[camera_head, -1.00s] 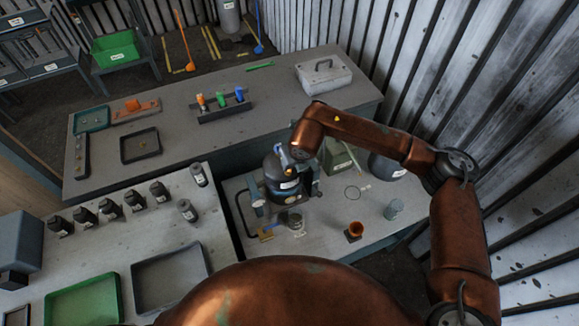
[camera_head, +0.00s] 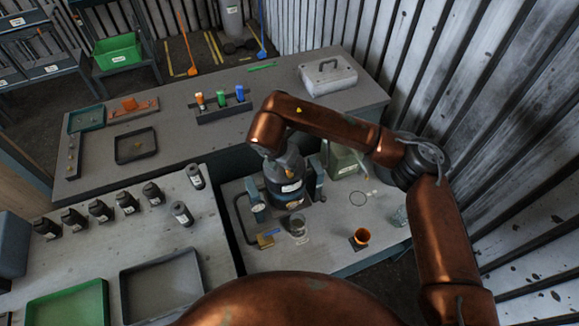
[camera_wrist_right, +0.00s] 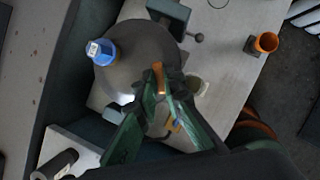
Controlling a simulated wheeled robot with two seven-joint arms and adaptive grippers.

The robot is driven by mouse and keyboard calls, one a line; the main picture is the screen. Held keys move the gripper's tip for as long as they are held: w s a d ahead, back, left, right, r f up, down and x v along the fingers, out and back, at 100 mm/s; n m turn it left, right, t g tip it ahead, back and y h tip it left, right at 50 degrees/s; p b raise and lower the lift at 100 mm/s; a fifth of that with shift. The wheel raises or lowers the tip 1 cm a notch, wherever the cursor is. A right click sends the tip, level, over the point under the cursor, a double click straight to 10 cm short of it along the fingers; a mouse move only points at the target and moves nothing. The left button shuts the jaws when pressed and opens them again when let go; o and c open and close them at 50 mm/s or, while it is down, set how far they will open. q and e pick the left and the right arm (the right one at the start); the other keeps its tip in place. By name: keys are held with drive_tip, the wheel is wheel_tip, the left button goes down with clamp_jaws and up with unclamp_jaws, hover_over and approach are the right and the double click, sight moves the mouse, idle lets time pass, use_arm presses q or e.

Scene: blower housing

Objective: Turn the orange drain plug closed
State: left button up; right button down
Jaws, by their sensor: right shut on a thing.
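The dark rounded housing (camera_head: 284,188) stands on the lower bench, partly covered by my right arm in the head view. In the right wrist view its grey top (camera_wrist_right: 135,45) is below and beyond the fingers, with a blue cap (camera_wrist_right: 102,52) at its left. My right gripper (camera_wrist_right: 159,82) has green fingers closed on a small orange piece, which looks like the orange drain plug (camera_wrist_right: 158,76). Its turn angle and seating cannot be told. In the head view the right fingers are hidden behind the arm and wrist. My left gripper is in neither current view.
Clamp-like blocks flank the housing. A glass jar (camera_head: 298,226) and an orange cup (camera_head: 361,237) stand in front of it. A green-grey container (camera_head: 342,160) is behind. Several dark bottles and a green tray (camera_head: 68,305) occupy the left bench.

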drive_tip(key=m+h, duration=0.1)
drive_tip(key=m, duration=0.2)
drive_tip(key=m+g, duration=0.1)
drive_tip(key=m, duration=0.2)
drive_tip(key=shift+w+a+m+g+h, duration=0.2)
drive_tip(key=shift+m+g+h, duration=0.1)
drive_tip(key=shift+h, duration=0.1)
idle(0.4)
drive_tip(key=c, duration=2)
unclamp_jaws()
drive_tip(key=shift+c, duration=0.2)
drive_tip(key=v, duration=1.2)
drive_tip(key=shift+a, duration=0.1)
